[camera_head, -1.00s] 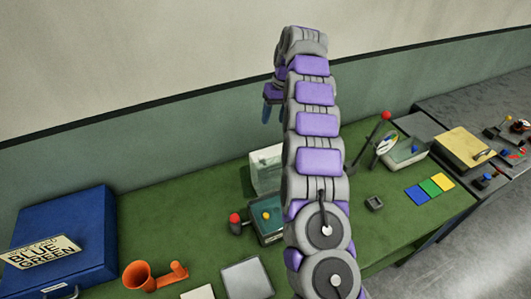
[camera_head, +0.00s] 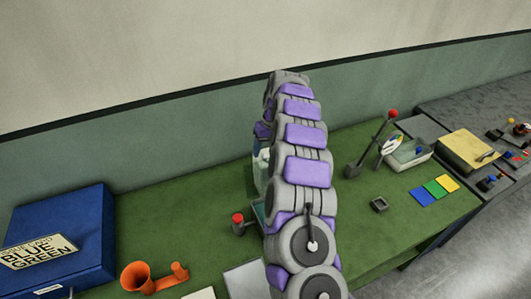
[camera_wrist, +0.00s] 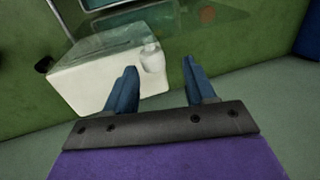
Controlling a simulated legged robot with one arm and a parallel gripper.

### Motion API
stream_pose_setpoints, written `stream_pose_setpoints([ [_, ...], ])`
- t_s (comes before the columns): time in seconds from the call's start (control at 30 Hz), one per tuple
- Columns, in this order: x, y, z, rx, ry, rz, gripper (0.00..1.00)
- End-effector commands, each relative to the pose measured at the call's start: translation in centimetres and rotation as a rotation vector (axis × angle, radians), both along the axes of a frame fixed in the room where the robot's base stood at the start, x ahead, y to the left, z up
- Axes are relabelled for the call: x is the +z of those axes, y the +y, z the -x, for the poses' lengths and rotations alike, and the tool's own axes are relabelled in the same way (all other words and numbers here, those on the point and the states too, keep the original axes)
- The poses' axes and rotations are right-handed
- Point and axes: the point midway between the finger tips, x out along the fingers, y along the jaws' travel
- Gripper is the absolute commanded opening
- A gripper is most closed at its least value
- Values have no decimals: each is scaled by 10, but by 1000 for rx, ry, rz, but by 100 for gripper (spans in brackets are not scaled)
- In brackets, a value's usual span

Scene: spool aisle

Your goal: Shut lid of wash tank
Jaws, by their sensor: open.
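The wash tank seems to be the pale, partly see-through box in the wrist view (camera_wrist: 95,80), with a clear pane (camera_wrist: 165,22) beyond it and a teal-edged part at the top. A rounded white knob-like piece (camera_wrist: 152,57) shows at its edge. In the head view only a pale sliver of it (camera_head: 262,170) shows left of my arm; the rest is hidden. My gripper (camera_wrist: 161,80) is open, with the blue fingers apart and nothing held. The white piece appears between the fingertips, beyond them; I cannot tell if they touch.
A red-topped lever (camera_head: 238,222) stands left of my arm. A blue case (camera_head: 70,235) and an orange funnel (camera_head: 140,277) are further left. A tall red-knobbed lever (camera_head: 375,140), a small tray (camera_head: 408,155) and colour cards (camera_head: 435,189) are right.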

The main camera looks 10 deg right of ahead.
Motion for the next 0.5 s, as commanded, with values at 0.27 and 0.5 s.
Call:
stream_pose_setpoints([
  [0.27, -14, -6, 1, -2, 0, -7, 55],
  [0.5, -13, -4, 1, -2, 0, -5, 52],
])
